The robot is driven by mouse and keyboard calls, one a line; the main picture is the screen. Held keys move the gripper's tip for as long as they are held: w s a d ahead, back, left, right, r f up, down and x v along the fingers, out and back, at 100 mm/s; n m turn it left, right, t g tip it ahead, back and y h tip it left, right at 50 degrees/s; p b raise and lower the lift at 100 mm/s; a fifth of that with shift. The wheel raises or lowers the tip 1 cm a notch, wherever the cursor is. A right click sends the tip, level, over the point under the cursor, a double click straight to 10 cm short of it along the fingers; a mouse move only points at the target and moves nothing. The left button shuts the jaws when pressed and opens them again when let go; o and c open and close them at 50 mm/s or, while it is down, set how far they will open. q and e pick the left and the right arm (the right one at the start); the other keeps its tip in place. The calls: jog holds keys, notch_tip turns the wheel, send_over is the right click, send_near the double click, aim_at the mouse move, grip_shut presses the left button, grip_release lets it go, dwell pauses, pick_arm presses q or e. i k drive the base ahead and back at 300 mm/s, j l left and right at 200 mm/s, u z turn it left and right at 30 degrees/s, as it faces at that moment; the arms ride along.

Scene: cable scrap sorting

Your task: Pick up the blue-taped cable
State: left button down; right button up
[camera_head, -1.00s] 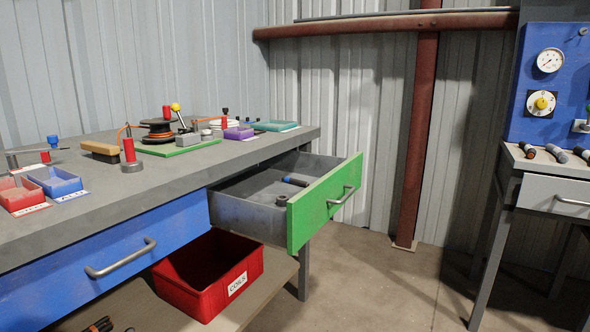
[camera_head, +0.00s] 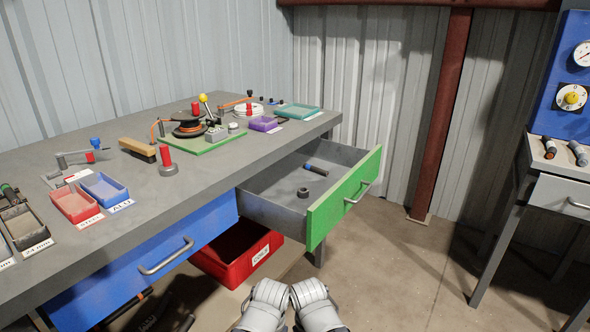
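A short dark cable (camera_head: 316,169) with a blue band at its left end lies in the open green-fronted drawer (camera_head: 342,196), towards the back. A small dark ring-shaped piece (camera_head: 303,192) lies nearer in the same drawer. Two light grey parts of my arms show at the bottom edge, close together and below the drawer. No gripper fingers are visible on either arm.
The workbench (camera_head: 215,170) holds a blue tray (camera_head: 103,188), a red tray (camera_head: 75,205) and a green board with a spool. A red bin (camera_head: 238,262) stands under the drawer. A second table (camera_head: 560,196) at right bears dark cable pieces. The floor between is clear.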

aim_at(305, 165)
jog(key=l+u, duration=0.2)
jog(key=u, duration=0.2)
jog(key=i+l+u, duration=0.1)
jog(key=u, duration=0.3)
jog(key=l+u, duration=0.4)
jog(key=k+l+u, duration=0.15)
jog(key=l, duration=0.3)
jog(key=l+u, duration=0.15)
jog(key=l, duration=0.3)
jog(key=k+l+u, duration=0.15)
jog(key=l, duration=0.25)
